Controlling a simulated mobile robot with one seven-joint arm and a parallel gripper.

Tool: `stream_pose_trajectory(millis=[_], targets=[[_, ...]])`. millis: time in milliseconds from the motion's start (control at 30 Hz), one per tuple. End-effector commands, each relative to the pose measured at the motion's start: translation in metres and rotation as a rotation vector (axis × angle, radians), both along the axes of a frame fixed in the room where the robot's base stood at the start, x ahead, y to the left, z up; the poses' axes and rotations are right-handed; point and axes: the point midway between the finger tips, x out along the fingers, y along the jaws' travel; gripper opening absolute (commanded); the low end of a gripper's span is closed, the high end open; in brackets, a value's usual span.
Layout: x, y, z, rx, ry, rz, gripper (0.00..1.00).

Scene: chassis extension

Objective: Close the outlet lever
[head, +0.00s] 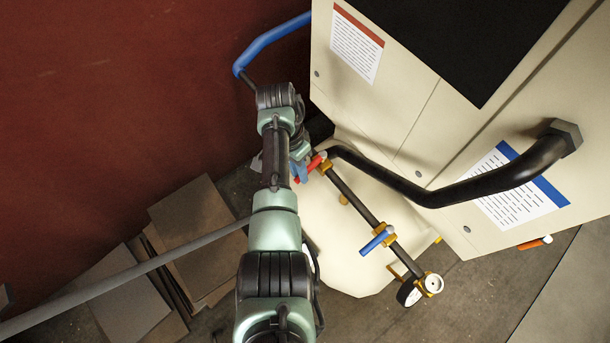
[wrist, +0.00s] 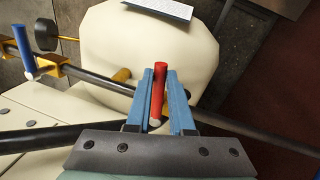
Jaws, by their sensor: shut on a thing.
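A lever with a red handle (head: 313,166) sits on a brass valve at the upper end of a dark pipe (head: 356,208). In the wrist view the red handle (wrist: 159,82) stands between the two blue fingers of my gripper (wrist: 161,92), which is shut on it. In the head view my gripper (head: 299,170) is partly hidden by my arm. A second lever with a blue handle (head: 377,240) sits lower on the same pipe; it also shows at the left of the wrist view (wrist: 23,50). The frames do not label either lever as the outlet.
A cream tank (head: 345,265) lies behind the pipe. A round gauge (head: 432,284) is at the pipe's lower end. A thick black hose (head: 480,186) runs to the beige cabinet (head: 400,95). Flat panels (head: 190,235) lie on the floor at left, beside a red wall (head: 120,90).

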Motion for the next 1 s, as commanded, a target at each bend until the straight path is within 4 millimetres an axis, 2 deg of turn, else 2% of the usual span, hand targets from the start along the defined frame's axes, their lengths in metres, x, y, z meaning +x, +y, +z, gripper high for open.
stream_pose_trajectory(millis=[333,900,933,1000], targets=[[0.0104,0.0077,-0.0004,0.000,-0.005,-0.153,0.00],[0.0124,0.0091,0.0009,0.001,-0.005,-0.186,0.00],[0.0125,0.0092,0.0009,0.001,-0.005,-0.186,0.22],[0.0125,0.0092,0.0009,0.000,-0.006,-0.185,0.35]])
